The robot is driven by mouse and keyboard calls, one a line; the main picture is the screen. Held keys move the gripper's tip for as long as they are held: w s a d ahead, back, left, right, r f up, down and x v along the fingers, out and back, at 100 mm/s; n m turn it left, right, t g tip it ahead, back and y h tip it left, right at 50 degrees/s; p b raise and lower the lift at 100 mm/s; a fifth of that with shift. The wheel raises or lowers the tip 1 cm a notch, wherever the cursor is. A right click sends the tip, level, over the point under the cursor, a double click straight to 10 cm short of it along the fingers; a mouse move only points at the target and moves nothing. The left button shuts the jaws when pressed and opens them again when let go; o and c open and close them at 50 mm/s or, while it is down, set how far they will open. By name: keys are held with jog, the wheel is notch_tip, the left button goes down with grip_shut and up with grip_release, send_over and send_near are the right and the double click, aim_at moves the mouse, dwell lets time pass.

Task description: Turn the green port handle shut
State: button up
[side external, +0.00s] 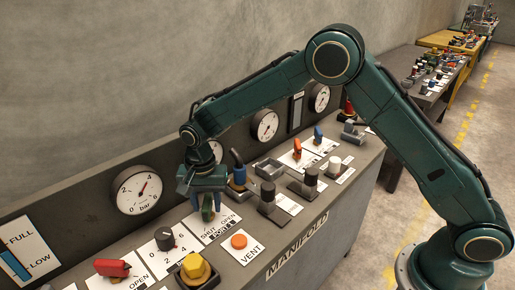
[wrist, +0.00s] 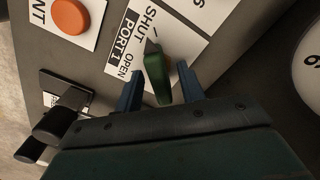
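The green port handle (wrist: 157,78) stands on a white plate (wrist: 183,32) marked SHUT, OPEN and PORT. In the wrist view its long side runs nearly up and down the picture, with its narrow end toward the top, below the word SHUT. My gripper (wrist: 155,68) has one blue finger on each side of the handle, with a gap visible on both sides. The handle's base is partly hidden.
An orange VENT button (side external: 239,241) is in front of the plate; a black knob (side external: 165,238) and yellow knob (side external: 194,267) are to the left. Gauges (side external: 140,190) line the back panel.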

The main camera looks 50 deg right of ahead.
aim_at(208, 200)
jog(key=shift+r, duration=0.1)
notch_tip(208, 200, up, 14)
jog(key=shift+f, duration=0.2)
dwell(0.6)
jog(key=shift+d+r, duration=0.1)
jog(key=s+d+r+n+t, duration=0.3)
jog(key=s+d+r+n, duration=0.2)
jog(key=s+d+r, duration=0.9)
jog(key=s+d+f+n+t, duration=0.1)
jog(key=s+d+f+n, duration=0.1)
jog(key=s, duration=0.7)
jog(key=s+d+f+n+t, duration=0.1)
jog(key=s+d+f+n, duration=0.1)
jog(key=s, duration=0.7)
jog(key=shift+d+f+t, duration=0.3)
jog(key=shift+f, duration=0.4)
